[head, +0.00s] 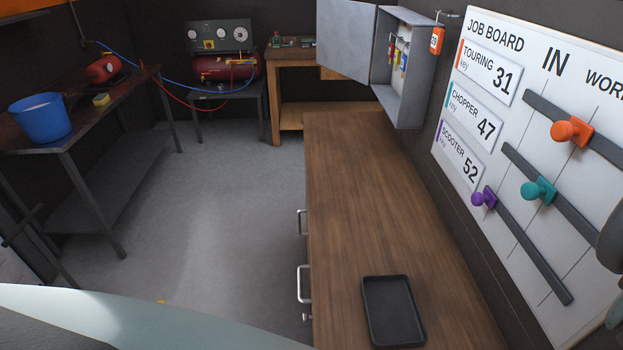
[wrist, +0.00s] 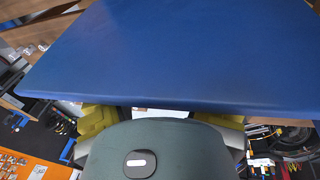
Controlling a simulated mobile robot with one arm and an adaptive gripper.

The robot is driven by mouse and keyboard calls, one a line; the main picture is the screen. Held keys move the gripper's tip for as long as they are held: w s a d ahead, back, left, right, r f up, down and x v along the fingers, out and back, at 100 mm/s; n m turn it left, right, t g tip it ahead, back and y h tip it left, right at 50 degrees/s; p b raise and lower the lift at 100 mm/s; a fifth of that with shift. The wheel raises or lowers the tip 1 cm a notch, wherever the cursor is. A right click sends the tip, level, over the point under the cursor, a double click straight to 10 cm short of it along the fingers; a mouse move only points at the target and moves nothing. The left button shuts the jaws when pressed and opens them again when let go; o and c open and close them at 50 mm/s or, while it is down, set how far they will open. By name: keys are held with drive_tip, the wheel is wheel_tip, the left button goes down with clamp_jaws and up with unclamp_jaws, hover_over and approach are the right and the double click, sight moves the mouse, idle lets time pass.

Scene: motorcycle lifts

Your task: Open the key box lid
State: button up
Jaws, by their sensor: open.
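The key box (head: 408,100) is a grey metal box on the dark wall, at the top of the head view. Its lid (head: 346,40) stands swung out to the left, so the box is open at the front. Several small coloured key tags (head: 397,55) hang inside. My gripper (wrist: 165,113) shows in the wrist view with its yellow-padded fingers apart and nothing seen between them. The key box is not recognisable in the wrist view, and the gripper's fingers are not seen in the head view.
A wooden bench (head: 375,200) with a black tray (head: 392,311) runs below the box. An orange tag (head: 437,40) hangs beside the box. The job board (head: 545,120) with coloured sliders is at right. A blue panel (wrist: 180,50) fills much of the wrist view. Floor (head: 220,210) is clear left of the bench.

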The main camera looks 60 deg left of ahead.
drive_tip(key=v, duration=1.2)
drive_tip(key=shift+s, duration=0.1)
idle(0.4)
